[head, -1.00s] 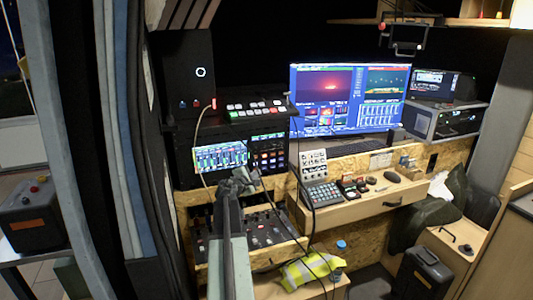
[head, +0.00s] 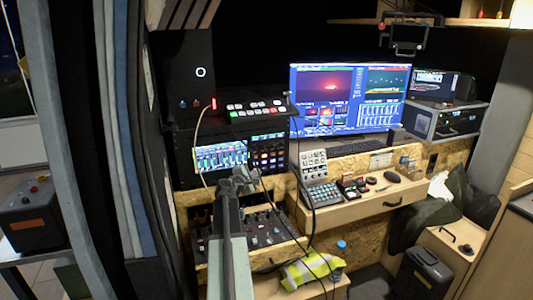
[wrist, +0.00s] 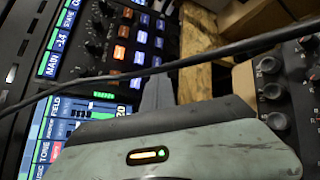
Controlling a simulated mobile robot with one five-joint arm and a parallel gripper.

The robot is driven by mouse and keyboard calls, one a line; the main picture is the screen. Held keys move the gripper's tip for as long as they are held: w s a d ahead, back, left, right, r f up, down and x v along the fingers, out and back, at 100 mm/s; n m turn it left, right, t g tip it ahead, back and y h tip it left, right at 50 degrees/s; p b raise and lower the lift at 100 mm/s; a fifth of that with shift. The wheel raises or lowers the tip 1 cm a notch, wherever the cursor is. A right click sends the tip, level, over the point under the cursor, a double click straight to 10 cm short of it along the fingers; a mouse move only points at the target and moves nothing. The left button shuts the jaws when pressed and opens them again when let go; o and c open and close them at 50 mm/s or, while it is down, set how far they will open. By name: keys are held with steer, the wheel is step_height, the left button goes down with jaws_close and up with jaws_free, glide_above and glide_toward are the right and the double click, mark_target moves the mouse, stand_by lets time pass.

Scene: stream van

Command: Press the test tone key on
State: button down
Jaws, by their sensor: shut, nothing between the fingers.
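My gripper (head: 246,174) is shut and empty, held in front of the audio console rack at the centre left of the head view. In the wrist view its narrow fingers (wrist: 158,92) point at a grid of lit keys (wrist: 138,45), orange, white and blue. The grid also shows in the head view (head: 269,153). I cannot tell whether the fingertips touch a key. A screen (wrist: 85,115) beside the grid carries several labels, one reading TONE. I cannot make out which key is the test tone key; my gripper hides part of the panel.
A dark cable (wrist: 215,57) crosses the wrist view in front of the panel. A knob panel (head: 262,229) lies below the screen. A keypad unit (head: 321,195) stands on the wooden desk to the right, beneath the large monitor (head: 346,97).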

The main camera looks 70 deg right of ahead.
steer(key=shift+s+a, duration=0.45)
steer(key=shift+a, duration=0.1)
steer(key=shift+a, duration=0.1)
steer(key=s+a, duration=0.3)
steer(key=a, duration=0.1)
steer(key=shift+s+a, duration=0.2)
steer(key=shift+s, duration=0.2)
